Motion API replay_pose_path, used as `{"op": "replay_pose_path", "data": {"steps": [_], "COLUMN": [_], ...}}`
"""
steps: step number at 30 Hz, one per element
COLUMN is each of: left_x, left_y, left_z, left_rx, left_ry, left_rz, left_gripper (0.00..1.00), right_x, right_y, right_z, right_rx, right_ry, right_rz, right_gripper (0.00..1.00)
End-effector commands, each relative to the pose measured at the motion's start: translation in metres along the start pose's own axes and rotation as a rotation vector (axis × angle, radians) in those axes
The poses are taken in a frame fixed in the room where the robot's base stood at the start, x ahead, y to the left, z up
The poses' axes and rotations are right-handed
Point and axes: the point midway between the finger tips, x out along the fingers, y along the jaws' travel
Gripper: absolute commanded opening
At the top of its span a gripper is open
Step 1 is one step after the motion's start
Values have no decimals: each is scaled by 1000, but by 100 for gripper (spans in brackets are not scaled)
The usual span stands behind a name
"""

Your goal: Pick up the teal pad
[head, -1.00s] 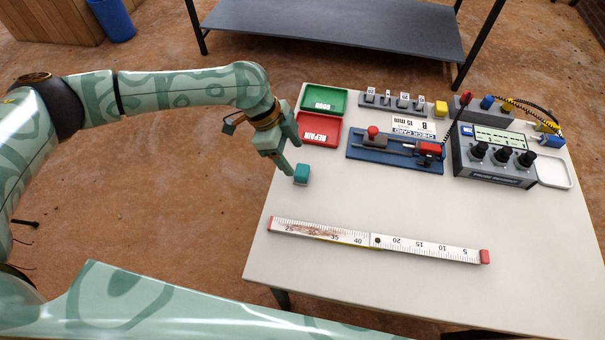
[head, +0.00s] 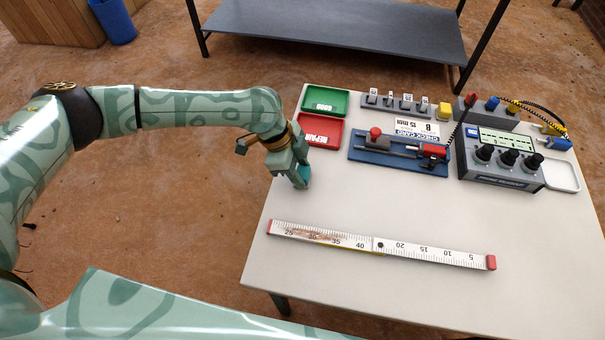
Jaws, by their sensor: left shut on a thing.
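The teal pad (head: 305,173) is a small block at the left part of the pale table, partly hidden by my left gripper. My left gripper (head: 301,181) points down at the table and is shut on the teal pad, with a finger in front of it. Whether the pad touches the table or hangs just above it I cannot tell. My right gripper is not in view.
Behind the pad lie a red tray (head: 320,132) and a green tray (head: 325,101). A blue fixture (head: 398,156) and a grey dial box (head: 499,165) stand to the right. A long ruler (head: 381,246) lies in front. The table (head: 420,208) is clear between.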

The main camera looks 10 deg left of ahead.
Motion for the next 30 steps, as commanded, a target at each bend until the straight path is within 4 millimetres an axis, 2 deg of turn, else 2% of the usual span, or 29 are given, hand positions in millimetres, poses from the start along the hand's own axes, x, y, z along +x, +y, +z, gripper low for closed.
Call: {"op": "replay_pose_path", "data": {"steps": [8, 14, 22, 27, 30], "left_x": [-5, -32, -83, -92, -95], "left_y": [0, 0, 46, 86, 103], "left_z": [-2, -14, -56, -78, -88], "left_rx": [0, 3, 7, 6, 6], "left_ry": [0, 1, 2, 1, 1], "left_rz": [-1, -4, -3, 1, 0], "left_gripper": [16, 16, 16, 16, 16], "right_x": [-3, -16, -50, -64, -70], "right_y": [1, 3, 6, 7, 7], "right_z": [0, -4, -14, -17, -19], "right_rx": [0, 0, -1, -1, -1], "right_ry": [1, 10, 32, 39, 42], "right_rz": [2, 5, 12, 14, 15], "right_gripper": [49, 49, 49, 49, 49]}}
